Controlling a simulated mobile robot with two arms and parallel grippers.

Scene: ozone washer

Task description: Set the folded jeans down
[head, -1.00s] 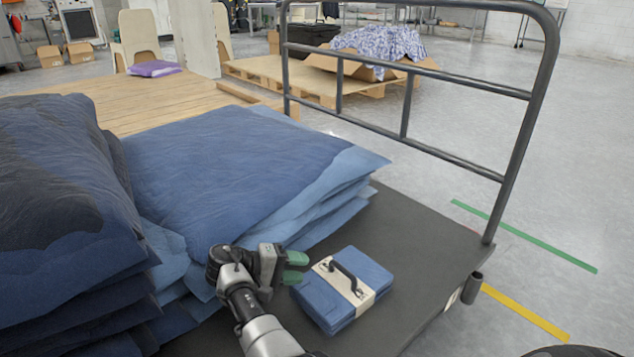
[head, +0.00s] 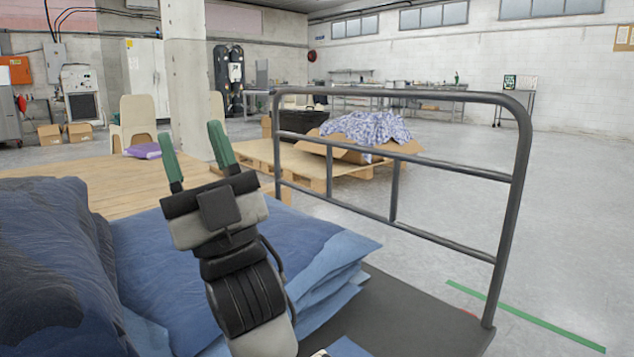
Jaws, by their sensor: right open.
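The folded jeans (head: 348,348) are a small blue bundle on the dark cart deck. Only their top edge shows at the bottom of the head view, and the rest is cut off by the frame. My right gripper (head: 193,141) is raised above the large blue denim stack (head: 318,232), its two green fingers pointing up and spread apart. Nothing is between the fingers, and the gripper is apart from the bundle. My left gripper is not in view.
The cart's grey deck (head: 415,318) has bare room right of the stack, bounded by a tubular metal rail (head: 395,205). A darker denim pile (head: 45,255) stands at the left. A wooden platform (head: 90,180) and a pallet with a cloth-topped box (head: 365,130) lie beyond.

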